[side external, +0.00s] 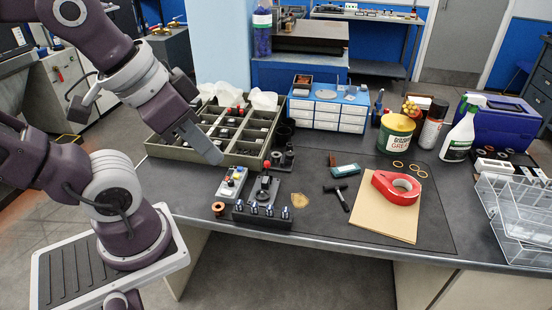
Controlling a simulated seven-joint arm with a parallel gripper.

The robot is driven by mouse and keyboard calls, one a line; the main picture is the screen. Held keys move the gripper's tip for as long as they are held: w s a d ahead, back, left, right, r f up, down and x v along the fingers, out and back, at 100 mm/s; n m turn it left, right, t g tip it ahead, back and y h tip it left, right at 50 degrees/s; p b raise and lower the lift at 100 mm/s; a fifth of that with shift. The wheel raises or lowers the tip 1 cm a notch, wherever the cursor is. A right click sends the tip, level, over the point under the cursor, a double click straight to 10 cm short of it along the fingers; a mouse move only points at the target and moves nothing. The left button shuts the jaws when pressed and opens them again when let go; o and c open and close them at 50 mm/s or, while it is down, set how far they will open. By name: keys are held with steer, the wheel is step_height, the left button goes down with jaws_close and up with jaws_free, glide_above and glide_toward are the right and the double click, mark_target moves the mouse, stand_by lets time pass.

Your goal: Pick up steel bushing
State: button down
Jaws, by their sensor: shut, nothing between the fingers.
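My gripper (216,157) is shut and empty, pointing down and to the right over the front right part of the compartmented tray (167,152). I cannot tell for sure which small part is the steel bushing. Dark metallic cylinders (277,158) stand on the bench just right of the tray, apart from my gripper. A black block (262,220) with several shiny steel posts lies at the bench's front edge. A copper-coloured ring-like part (218,208) sits left of it. Small parts inside the tray are partly hidden by my gripper.
A small control box (231,183) with coloured knobs stands below my gripper.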

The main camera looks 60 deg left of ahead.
steer(key=c, duration=0.9)
jaws_free()
